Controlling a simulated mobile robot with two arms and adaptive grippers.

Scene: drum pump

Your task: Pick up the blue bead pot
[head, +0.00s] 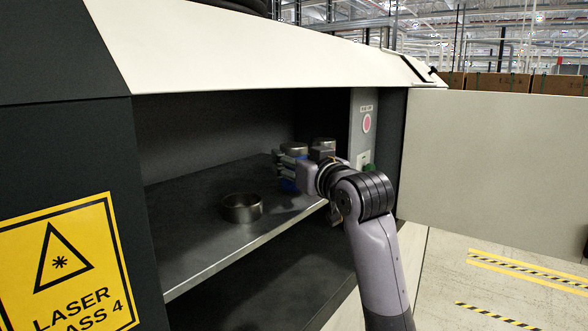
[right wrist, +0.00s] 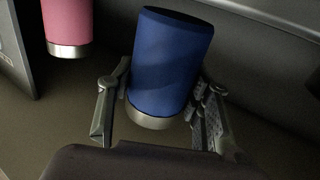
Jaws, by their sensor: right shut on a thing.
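The blue bead pot (right wrist: 168,65) is a blue cylinder with a metal band at one end. It stands between the two fingers of my right gripper (right wrist: 160,105) in the right wrist view, with a finger against each side. In the head view my right gripper (head: 287,168) is inside the cabinet, shut around the pot. Only the pot's metal top and a bit of its blue side (head: 288,185) show there. I cannot tell whether the pot touches the shelf. My left gripper is not in view.
A pink pot (right wrist: 66,22) stands close by at the left of the right wrist view. A round metal dish (head: 242,209) sits on the shelf (head: 190,255). A side panel with a red button (head: 367,123) and an open door (head: 490,170) bound the right.

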